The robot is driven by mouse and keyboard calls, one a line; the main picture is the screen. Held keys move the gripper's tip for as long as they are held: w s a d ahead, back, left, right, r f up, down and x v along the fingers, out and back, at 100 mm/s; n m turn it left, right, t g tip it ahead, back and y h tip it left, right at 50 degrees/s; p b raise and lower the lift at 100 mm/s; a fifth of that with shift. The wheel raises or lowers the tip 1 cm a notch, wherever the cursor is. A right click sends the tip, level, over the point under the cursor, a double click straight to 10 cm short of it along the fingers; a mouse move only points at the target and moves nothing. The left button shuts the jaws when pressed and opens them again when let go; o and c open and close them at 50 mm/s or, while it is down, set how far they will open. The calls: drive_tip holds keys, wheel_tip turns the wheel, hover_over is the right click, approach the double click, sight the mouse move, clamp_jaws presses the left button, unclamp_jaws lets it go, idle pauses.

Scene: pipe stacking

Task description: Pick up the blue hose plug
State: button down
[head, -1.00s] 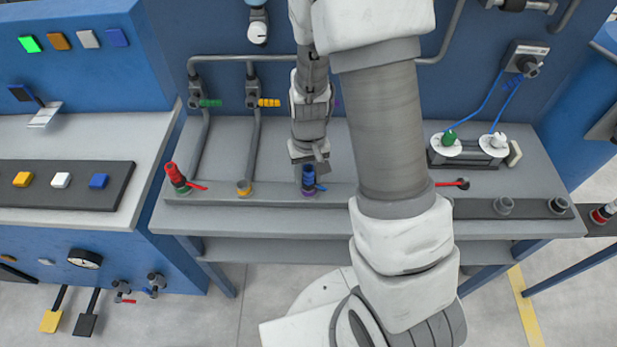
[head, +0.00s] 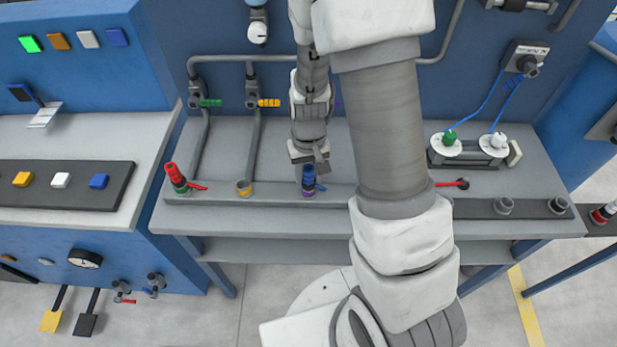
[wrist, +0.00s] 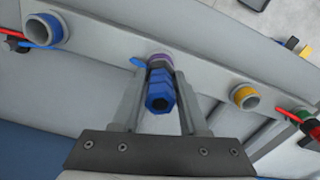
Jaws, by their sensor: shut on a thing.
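The blue hose plug (head: 308,174) stands upright at the purple-ringed fitting (head: 308,193) on the front rail of the bench. My gripper (head: 310,170) is over it from behind and above. In the wrist view, the blue plug (wrist: 160,92) sits between the two fingers of my gripper (wrist: 160,88), which are shut on its sides. The purple ring (wrist: 160,59) shows just beyond the plug, with a small blue lever (wrist: 138,62) beside it. The plug appears still seated in the fitting.
A yellow-ringed fitting (head: 244,187) and a red plug on a green fitting (head: 175,177) are to the left on the rail. My forearm covers part of the rail to the right. A blue-ringed fitting (wrist: 44,30) shows in the wrist view.

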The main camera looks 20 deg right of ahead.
sight(308, 168)
drive_tip(key=shift+r, duration=0.1)
idle(0.3)
drive_tip(key=shift+r, duration=0.65)
wheel_tip(308, 168, up, 3)
drive_tip(key=shift+w+f+p, duration=0.1)
drive_tip(key=shift+f+p, duration=0.05)
drive_tip(key=shift+p, duration=0.15)
drive_tip(key=s+d+r, duration=0.5)
drive_tip(key=d+r, duration=0.1)
drive_tip(key=d, duration=0.4)
drive_tip(key=shift+d+r, duration=0.35)
drive_tip(key=shift+r, duration=0.05)
wheel_tip(308, 168, up, 8)
drive_tip(key=p, duration=0.6)
drive_tip(key=shift+a, duration=0.1)
